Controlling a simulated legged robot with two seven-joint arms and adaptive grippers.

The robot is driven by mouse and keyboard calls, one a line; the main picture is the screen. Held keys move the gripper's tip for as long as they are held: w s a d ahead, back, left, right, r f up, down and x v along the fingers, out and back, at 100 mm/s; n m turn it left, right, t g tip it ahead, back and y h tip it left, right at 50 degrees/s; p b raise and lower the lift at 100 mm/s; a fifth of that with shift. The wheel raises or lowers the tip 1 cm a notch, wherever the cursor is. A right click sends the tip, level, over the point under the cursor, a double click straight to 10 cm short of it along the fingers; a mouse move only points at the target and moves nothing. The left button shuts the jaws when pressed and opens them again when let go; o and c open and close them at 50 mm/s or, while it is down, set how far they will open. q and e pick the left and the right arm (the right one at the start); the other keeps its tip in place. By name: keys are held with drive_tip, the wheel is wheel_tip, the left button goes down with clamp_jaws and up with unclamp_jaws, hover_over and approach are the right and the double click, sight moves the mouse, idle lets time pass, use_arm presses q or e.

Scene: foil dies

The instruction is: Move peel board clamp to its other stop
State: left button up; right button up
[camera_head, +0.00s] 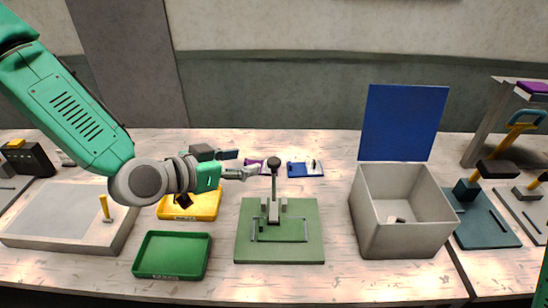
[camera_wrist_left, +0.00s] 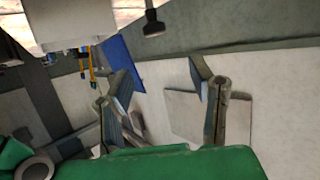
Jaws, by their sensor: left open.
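The peel board (camera_head: 306,245) is a green plate on the table, in the middle of the head view. Its clamp has a grey upright lever (camera_head: 274,188) with a black ball knob (camera_head: 274,163) on top. My left gripper (camera_head: 247,163) is open and empty, just left of the knob at about its height in the picture, with its fingers pointing right. In the left wrist view, the black knob (camera_wrist_left: 154,24) is at the top, beyond and between the open fingers of the left gripper (camera_wrist_left: 158,78). My right gripper is not in view.
A grey bin (camera_head: 405,240) with a raised blue lid (camera_head: 403,122) stands right of the board. A green tray (camera_head: 172,277) and a yellow tray (camera_head: 205,205) lie to the left. A blue card (camera_head: 302,170) lies behind the board. Fixtures stand at the far right.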

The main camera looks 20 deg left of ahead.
use_arm(q)
drive_tip(key=shift+p+v, duration=1)
drive_tip(key=shift+v, duration=1.7)
drive_tip(key=shift+w+a, duration=0.1)
